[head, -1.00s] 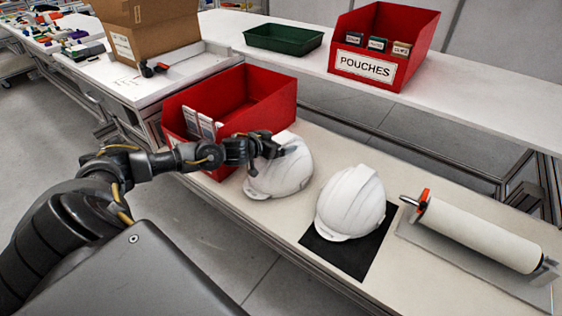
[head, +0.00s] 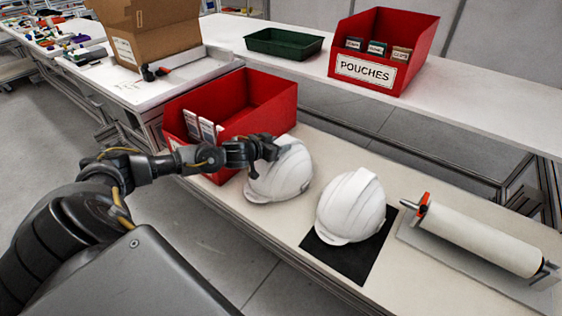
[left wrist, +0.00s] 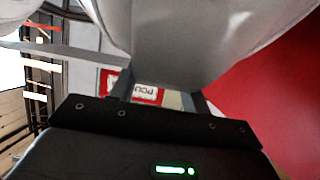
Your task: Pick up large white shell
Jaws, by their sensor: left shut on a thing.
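Two white helmet shells show in the head view. The left white shell (head: 285,175) is beside the red bin, and my left gripper (head: 270,149) is shut on its upper left edge. In the left wrist view this shell (left wrist: 165,45) fills the top middle, between the fingers. The fingertips are partly hidden by it. I cannot tell whether it touches the table. The other white shell (head: 351,208) sits on a black mat (head: 352,262) to the right, apart from the gripper. The two look close in size. My right gripper is not in view.
A red bin (head: 262,110) with cards stands close behind my left gripper. A white roll on a stand (head: 480,238) is at the right. On the back table are a red pouches bin (head: 412,65), a green tray (head: 284,43) and a cardboard box (head: 160,30).

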